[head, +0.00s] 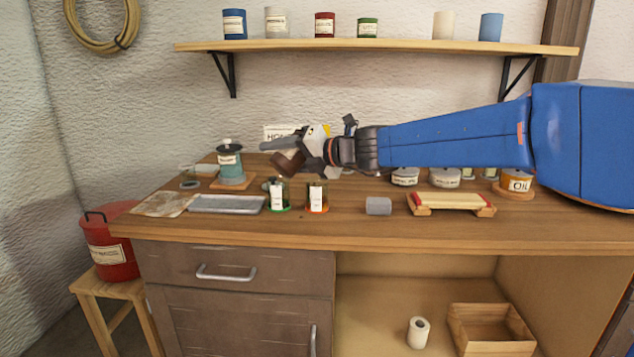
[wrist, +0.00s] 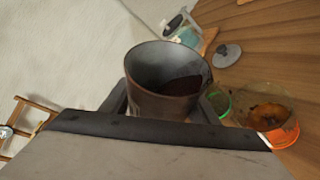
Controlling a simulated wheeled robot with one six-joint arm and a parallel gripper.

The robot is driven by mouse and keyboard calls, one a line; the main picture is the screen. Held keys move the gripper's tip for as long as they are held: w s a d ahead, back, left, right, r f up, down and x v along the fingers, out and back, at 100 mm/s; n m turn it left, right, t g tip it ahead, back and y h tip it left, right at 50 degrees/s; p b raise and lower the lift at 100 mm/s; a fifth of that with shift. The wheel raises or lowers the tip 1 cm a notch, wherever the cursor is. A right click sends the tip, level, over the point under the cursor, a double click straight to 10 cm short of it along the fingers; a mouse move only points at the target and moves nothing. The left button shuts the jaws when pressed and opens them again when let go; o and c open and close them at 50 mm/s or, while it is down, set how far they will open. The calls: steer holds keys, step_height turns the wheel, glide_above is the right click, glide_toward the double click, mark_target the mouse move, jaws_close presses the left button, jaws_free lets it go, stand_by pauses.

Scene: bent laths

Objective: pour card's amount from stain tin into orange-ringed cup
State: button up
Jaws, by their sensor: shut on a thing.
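My gripper (head: 300,157) is shut on the brown stain tin (head: 286,163), above the bench and behind the two cups. The tin looks tilted in the head view. In the wrist view the tin (wrist: 150,104) shows its open mouth, with dark liquid lying toward the right side. The orange-ringed cup (head: 317,197) stands upright on the bench, with a white label. In the wrist view this cup (wrist: 283,133) is right of the tin, and a brown patch shows inside it. No stream is visible. A white card (head: 279,132) behind my gripper is partly hidden, its amount unreadable.
A green-ringed cup (head: 278,196) stands just left of the orange-ringed one. A metal tray (head: 226,204) and a teal-grey jar (head: 230,164) are further left. A grey cylinder (head: 378,206) and a wooden rack (head: 450,203) lie to the right.

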steer(key=shift+w+d+f+n+t+h, duration=0.2)
steer(key=shift+n+h, duration=0.1)
steer(key=shift+n, duration=0.3)
steer(key=shift+w+d+f+n+t+h, duration=0.1)
steer(key=shift+f+n+h, duration=0.15)
steer(key=shift+n, duration=0.35)
steer(key=shift+s+a+r, duration=0.1)
stand_by(1.2)
steer(key=shift+s+a+f+n+t+h, duration=0.2)
steer(key=shift+f+n+t+h, duration=0.25)
steer(key=shift+n, duration=0.4)
steer(key=shift+s+a+f+n+t+h, duration=0.2)
steer(key=shift+f+n+h, duration=0.35)
steer(key=shift+n, duration=0.25)
steer(key=shift+s+a+f+n+t+h, duration=0.1)
steer(key=shift+a+f+n+t+h, duration=0.1)
steer(key=shift+f+n+t+h, duration=0.45)
steer(key=shift+r+g, duration=0.2)
steer(key=shift+g, duration=0.1)
